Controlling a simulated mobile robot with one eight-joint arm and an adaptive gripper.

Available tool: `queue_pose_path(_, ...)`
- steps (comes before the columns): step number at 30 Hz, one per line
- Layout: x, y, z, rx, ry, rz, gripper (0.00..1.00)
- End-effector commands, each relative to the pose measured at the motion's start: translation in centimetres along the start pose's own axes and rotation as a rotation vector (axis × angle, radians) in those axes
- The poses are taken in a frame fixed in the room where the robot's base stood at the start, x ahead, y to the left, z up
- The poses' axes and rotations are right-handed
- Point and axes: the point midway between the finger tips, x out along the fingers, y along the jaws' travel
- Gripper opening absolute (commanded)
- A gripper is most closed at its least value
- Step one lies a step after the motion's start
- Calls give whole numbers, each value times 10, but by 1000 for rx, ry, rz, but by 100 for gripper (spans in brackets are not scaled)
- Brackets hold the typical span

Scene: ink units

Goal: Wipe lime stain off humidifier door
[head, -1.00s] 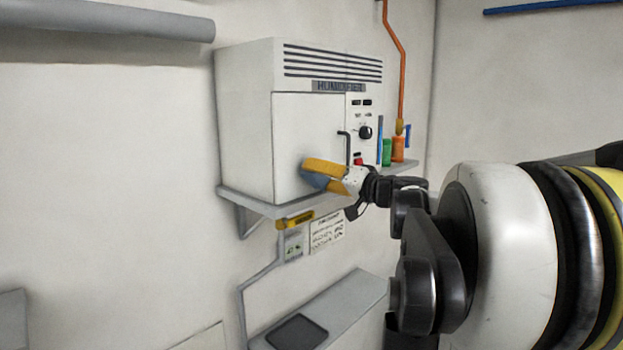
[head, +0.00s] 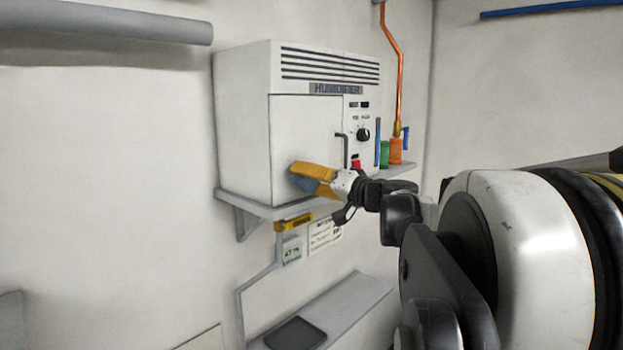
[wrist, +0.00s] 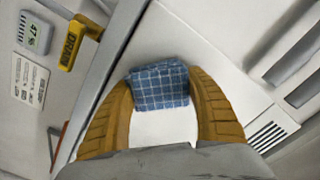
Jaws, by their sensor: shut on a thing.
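The humidifier (head: 245,130) is a white box on a grey wall shelf, with a vent at the top and a flat door (head: 305,130) with a dark handle (head: 344,150). My gripper (head: 312,178), with yellow fingers, is at the lower part of the door. It is shut on a blue checked cloth (wrist: 160,86), which shows between the fingers in the wrist view. The cloth is at or very near the door face; I cannot tell if it touches. I see no clear lime stain; the cloth and fingers hide part of the door.
A lower ledge (head: 350,300) holds a dark pad (head: 296,333).

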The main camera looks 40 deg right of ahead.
Motion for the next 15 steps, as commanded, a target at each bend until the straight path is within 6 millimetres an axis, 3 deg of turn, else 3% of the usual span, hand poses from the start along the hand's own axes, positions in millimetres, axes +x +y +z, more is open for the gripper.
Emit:
queue_pose_path(5,-2,0,0,0,-1,-1,37)
queue_pose_path(15,-39,0,-1,0,1,1,37)
